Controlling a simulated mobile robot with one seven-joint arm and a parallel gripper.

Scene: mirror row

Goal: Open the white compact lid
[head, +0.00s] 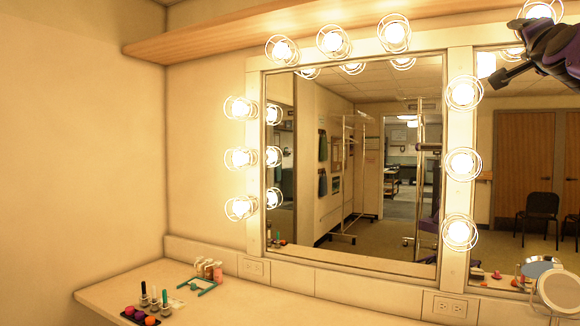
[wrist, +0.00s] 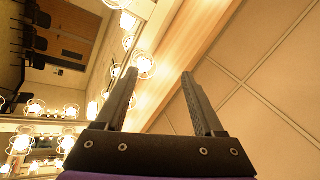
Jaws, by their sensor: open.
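I cannot make out a white compact for sure in either view. A small pale flat item (head: 176,304) lies on the counter beside dark upright tubes in the head view, too small to identify. My gripper (wrist: 158,74) is open and empty in the wrist view, its two black fingers spread apart and pointing up toward the wooden shelf and ceiling. In the head view the dark end of my gripper (head: 510,76) shows at the upper right, in front of the mirrors and high above the counter, touching nothing.
A white round mirror (head: 560,290) stands at lower right. Caged bulbs (head: 463,93) line the wall mirrors. A wooden shelf (head: 230,32) runs above.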

